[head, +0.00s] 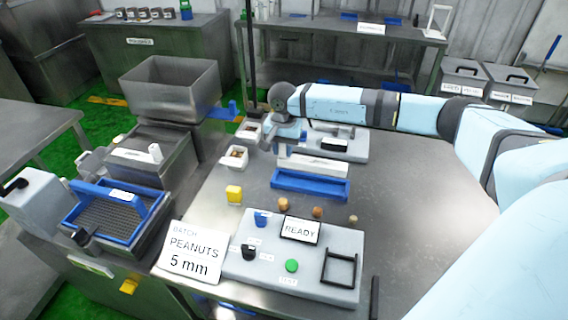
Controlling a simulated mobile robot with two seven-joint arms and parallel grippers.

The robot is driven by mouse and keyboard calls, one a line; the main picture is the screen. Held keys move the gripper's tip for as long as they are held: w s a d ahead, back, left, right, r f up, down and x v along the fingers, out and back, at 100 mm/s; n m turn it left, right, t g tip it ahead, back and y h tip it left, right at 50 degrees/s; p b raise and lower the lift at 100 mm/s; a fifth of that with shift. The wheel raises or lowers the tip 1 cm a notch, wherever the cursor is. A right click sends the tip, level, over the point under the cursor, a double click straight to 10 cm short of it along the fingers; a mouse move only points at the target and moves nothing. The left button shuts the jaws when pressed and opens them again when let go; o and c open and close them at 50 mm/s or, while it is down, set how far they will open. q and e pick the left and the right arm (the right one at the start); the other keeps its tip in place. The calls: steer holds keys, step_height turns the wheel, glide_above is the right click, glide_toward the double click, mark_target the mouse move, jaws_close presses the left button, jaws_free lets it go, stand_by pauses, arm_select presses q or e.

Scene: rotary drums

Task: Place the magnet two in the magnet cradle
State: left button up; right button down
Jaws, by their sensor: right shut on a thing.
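My right gripper (283,147) reaches in from the right with its fingers pointing down. It is at the left end of a long white bar (318,166), apparently the magnet, and appears shut on it. The fingertips are small and partly hidden. The bar shows just behind a long blue tray (311,187), which may be the cradle; I cannot tell if they touch. No readable label marks either as magnet two or the cradle. A grey board (352,153) with a black item (334,143) lies behind the bar. My left gripper is not in view.
A small open box (234,158) stands left of the bar. A grey board (240,270) with a READY sign (300,230) is nearer. The table's right side (430,205) is clear.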

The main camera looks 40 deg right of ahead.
step_height(320, 180, down, 2)
steer(key=shift+f, duration=0.1)
step_height(320, 180, down, 4)
steer(key=shift+f+p, duration=0.25)
steer(key=shift+p, duration=0.05)
steer(key=shift+f, duration=0.1)
steer(key=shift+f, duration=0.1)
steer(key=c, duration=0.9)
jaws_free()
